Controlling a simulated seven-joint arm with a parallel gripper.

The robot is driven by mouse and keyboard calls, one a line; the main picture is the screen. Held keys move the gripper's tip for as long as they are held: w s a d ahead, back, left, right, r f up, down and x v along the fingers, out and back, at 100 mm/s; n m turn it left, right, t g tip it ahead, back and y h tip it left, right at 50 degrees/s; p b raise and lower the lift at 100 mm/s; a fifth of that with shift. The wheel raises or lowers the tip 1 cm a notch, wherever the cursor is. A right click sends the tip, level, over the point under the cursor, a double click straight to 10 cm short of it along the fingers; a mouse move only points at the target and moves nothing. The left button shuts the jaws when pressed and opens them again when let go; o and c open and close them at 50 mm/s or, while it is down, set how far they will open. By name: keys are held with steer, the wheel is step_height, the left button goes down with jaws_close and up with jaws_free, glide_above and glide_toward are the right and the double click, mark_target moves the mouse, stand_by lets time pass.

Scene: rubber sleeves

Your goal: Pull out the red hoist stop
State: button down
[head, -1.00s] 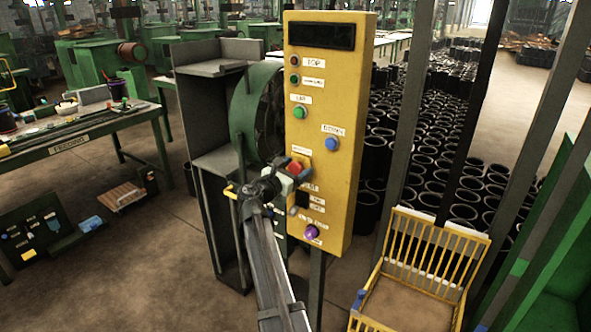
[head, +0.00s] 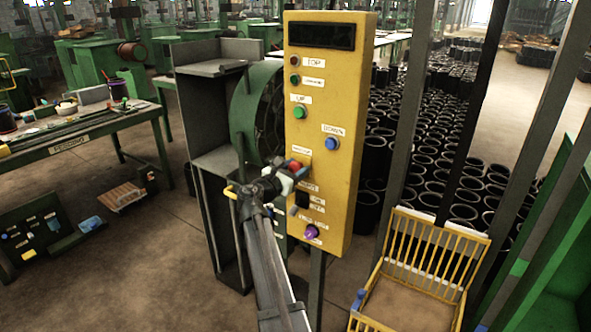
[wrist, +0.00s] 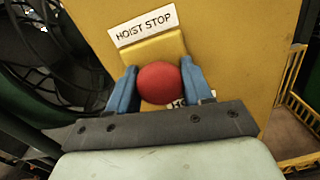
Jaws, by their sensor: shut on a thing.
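The red hoist stop (wrist: 158,82) is a round red knob on a raised yellow block below the label "HOIST STOP" (wrist: 142,25). It sits on the front of the yellow control panel (head: 330,110). My gripper (wrist: 159,84) is shut on the red knob, with one blue finger on its left side and one on its right in the wrist view. In the head view my gripper (head: 292,172) is at the panel's lower middle, and it hides much of the red knob (head: 294,165). The knob's stem is hidden.
The panel also has a green button (head: 299,112), a blue button (head: 331,143) and a purple knob (head: 311,232). A green fan housing (head: 243,105) stands close to its left. A yellow-railed crate (head: 410,290) stands at lower right. Open floor lies at lower left.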

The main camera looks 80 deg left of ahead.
steer(key=shift+v, duration=0.9)
steer(key=shift+c, duration=2.4)
jaws_free()
steer(key=shift+s+d, duration=0.1)
steer(key=v, duration=1.3)
steer(key=shift+s+d, duration=0.2)
steer(key=shift+d, duration=0.05)
